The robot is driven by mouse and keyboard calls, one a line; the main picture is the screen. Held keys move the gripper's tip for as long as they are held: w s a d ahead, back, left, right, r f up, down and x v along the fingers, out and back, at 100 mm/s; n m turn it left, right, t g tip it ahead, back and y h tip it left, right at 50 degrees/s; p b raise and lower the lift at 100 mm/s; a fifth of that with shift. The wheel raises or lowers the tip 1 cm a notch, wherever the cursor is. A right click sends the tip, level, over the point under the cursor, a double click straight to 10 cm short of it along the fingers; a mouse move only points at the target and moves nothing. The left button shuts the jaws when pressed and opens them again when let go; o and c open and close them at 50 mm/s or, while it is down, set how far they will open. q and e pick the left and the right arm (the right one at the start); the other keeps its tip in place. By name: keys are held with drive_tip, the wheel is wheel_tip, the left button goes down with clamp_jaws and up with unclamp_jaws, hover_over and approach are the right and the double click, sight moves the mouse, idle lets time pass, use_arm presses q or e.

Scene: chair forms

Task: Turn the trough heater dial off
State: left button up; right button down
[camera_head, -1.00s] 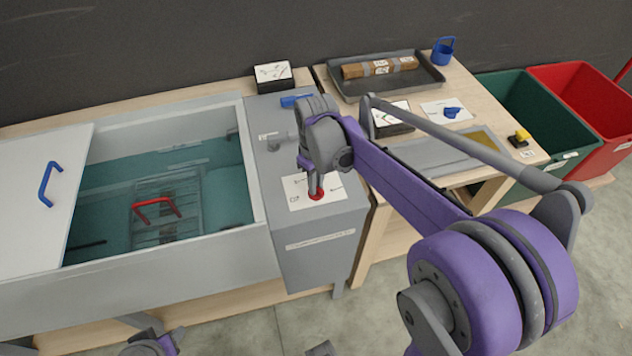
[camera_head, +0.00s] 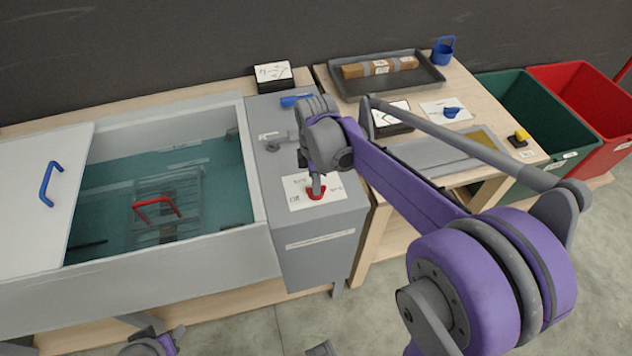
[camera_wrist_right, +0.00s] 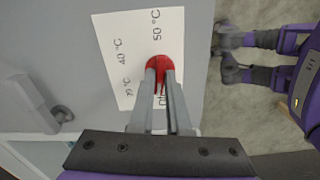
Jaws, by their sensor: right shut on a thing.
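The red trough heater dial (camera_head: 316,194) sits on a white card (camera_head: 297,190) on top of the grey box beside the trough. My right gripper (camera_head: 316,182) points down at it. In the right wrist view, the right gripper (camera_wrist_right: 160,80) is shut on the red dial (camera_wrist_right: 157,64), with a finger on each side. The card there (camera_wrist_right: 118,62) reads 40 °C and 50 °C, plus a less clear temperature mark. A further label is partly hidden by the fingers. Part of my left arm (camera_head: 150,346) shows at the bottom edge; its jaw state is unclear.
The trough (camera_head: 255,180) holds water and a rack with a red handle (camera_head: 157,208). A white lid (camera_head: 30,205) with a blue handle covers its left part. A blue-handled thing (camera_head: 296,100) lies behind the dial. A tray (camera_head: 435,80) stands on the right table.

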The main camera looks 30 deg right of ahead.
drive_tip(key=shift+n, duration=0.9)
drive_tip(key=c, duration=0.9)
unclamp_jaws()
drive_tip(key=shift+r, duration=0.15)
wheel_tip(320, 180, up, 11)
drive_tip(key=shift+f+p, duration=0.2)
drive_tip(key=shift+p, duration=0.25)
